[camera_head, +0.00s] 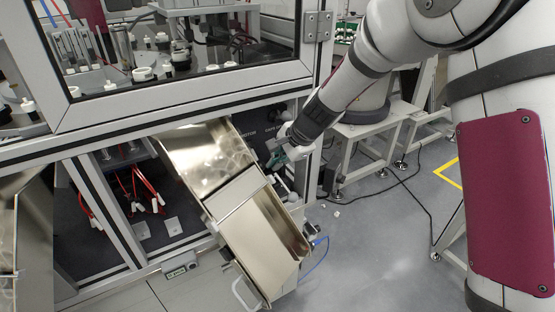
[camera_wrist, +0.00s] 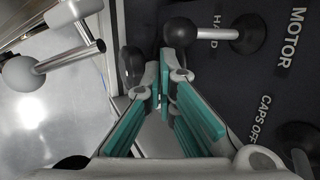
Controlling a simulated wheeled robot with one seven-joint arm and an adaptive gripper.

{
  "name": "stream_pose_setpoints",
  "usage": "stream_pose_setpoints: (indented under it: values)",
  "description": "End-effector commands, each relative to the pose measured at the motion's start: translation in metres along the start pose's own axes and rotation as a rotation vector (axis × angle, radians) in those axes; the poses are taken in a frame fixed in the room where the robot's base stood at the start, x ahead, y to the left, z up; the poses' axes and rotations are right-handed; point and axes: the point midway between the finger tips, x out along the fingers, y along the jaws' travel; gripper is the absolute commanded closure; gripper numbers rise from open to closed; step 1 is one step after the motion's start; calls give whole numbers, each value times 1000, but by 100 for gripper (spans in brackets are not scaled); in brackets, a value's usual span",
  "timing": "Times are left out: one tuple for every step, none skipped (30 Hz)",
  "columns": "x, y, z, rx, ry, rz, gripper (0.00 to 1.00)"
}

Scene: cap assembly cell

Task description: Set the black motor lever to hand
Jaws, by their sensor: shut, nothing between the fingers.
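In the wrist view the black motor lever has a black ball knob (camera_wrist: 181,32), a bright metal rod and a round black base (camera_wrist: 244,34). Its rod points left, away from the MOTOR label (camera_wrist: 290,42), and lies across the HAND label (camera_wrist: 217,20). My gripper (camera_wrist: 160,88) has teal finger pads; its tips are together with nothing between them, just below the knob in the picture. I cannot tell whether a finger touches the knob. In the head view my gripper (camera_head: 277,159) is at the dark panel (camera_head: 248,146), and the lever cannot be made out.
In the wrist view a grey-knobbed lever (camera_wrist: 24,74) is at the left. Another dark knob (camera_wrist: 131,60) is partly behind a finger. A dark round part (camera_wrist: 298,136) is near the CAPS OFF label. In the head view a metal chute (camera_head: 205,155) stands left of my gripper.

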Motion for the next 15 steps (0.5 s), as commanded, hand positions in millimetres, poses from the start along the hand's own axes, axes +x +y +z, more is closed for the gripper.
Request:
stream_pose_setpoints:
  values:
    - [-1,-1,0,-1,0,-1,100]
    - [-1,-1,1,-1,0,-1,100]
    - [-1,-1,1,-1,0,-1,100]
    - [-1,-1,1,-1,0,-1,100]
    - [-1,-1,1,-1,0,-1,100]
    - [-1,-1,1,-1,0,-1,100]
    - [-2,-1,1,-1,0,-1,100]
    - [-2,-1,1,-1,0,-1,100]
    - [-2,-1,1,-1,0,-1,100]
    - [-3,-2,1,-1,0,-1,100]
    - [-3,-2,1,-1,0,-1,100]
    - [-4,-3,1,-1,0,-2,100]
    - [-6,-3,2,-1,0,-2,100]
    - [-7,-4,2,0,0,-2,100]
    - [-8,-5,2,0,0,-2,100]
